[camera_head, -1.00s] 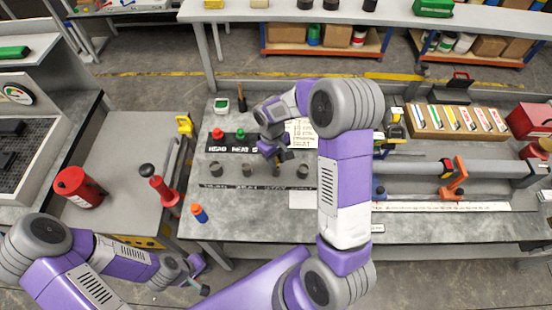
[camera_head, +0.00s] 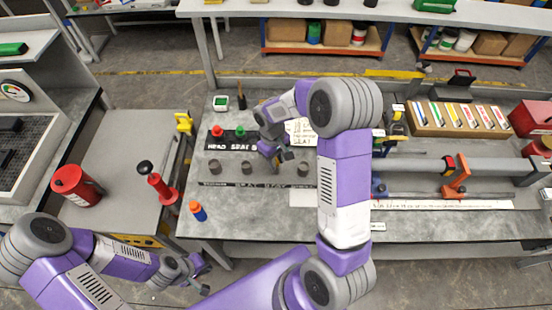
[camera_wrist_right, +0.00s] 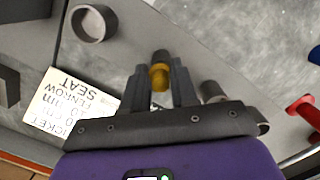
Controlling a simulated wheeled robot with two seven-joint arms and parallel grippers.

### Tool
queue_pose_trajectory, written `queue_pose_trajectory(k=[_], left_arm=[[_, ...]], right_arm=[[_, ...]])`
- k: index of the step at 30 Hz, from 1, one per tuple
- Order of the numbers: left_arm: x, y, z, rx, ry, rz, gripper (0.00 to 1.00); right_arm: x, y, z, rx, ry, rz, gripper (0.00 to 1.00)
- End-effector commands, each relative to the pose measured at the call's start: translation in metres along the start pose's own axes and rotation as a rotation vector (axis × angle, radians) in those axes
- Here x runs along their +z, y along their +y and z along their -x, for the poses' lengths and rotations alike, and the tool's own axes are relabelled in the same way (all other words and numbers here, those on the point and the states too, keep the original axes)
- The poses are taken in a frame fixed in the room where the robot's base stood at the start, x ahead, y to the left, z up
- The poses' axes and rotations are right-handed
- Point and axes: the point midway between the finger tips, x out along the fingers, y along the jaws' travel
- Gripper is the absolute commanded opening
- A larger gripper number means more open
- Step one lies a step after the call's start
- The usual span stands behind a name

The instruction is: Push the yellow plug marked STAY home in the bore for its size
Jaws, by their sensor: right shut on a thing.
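The yellow plug (camera_wrist_right: 159,78) sits between the fingertips of my right gripper (camera_wrist_right: 160,84) in the right wrist view. A dark grey round piece lies directly beyond it; I cannot tell if this is the plug's end or a bore. In the head view my right gripper (camera_head: 279,159) is low over the row of grey bores, its tips and the plug mostly hidden. Bores stand at the left (camera_head: 215,167), beside it (camera_head: 247,167) and to the right (camera_head: 300,167). An open bore (camera_wrist_right: 93,24) also shows in the wrist view. My left gripper (camera_head: 203,279) is low at the front left, its jaws unclear.
Red (camera_head: 218,131) and green (camera_head: 240,132) plugs stand in the rack behind the bores. An orange-and-blue piece (camera_head: 198,211) stands at the bench's front left. A white card (camera_wrist_right: 70,104) lies near the bores. Bare bench lies in front.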

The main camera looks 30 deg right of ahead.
Motion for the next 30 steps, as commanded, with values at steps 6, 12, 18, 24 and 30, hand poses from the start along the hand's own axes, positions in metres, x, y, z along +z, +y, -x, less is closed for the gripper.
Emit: queue_pose_trajectory(k=[6, 12, 18, 24, 30], left_arm=[[0.0, -0.002, -0.004, 0.0, 0.0, 0.0, 0.0], [0.0, -0.001, -0.004, 0.0, 0.0, 0.0, 0.0], [0.0, -0.001, -0.004, 0.0, 0.0, 0.0, 0.0], [0.0, -0.001, -0.003, 0.0, 0.0, 0.0, 0.0], [0.0, 0.0, -0.001, 0.0, 0.0, 0.0, 0.0]], right_arm=[[-0.001, 0.0, -0.006, 0.0, -0.001, 0.0, 0.0], [0.0, 0.0, -0.005, 0.0, -0.001, 0.0, 0.54], [-0.001, 0.0, -0.005, 0.0, 0.0, 0.0, 0.57], [-0.001, 0.0, 0.003, 0.001, 0.004, 0.0, 0.57], [-0.002, 0.0, 0.036, 0.001, 0.005, 0.0, 0.57]])
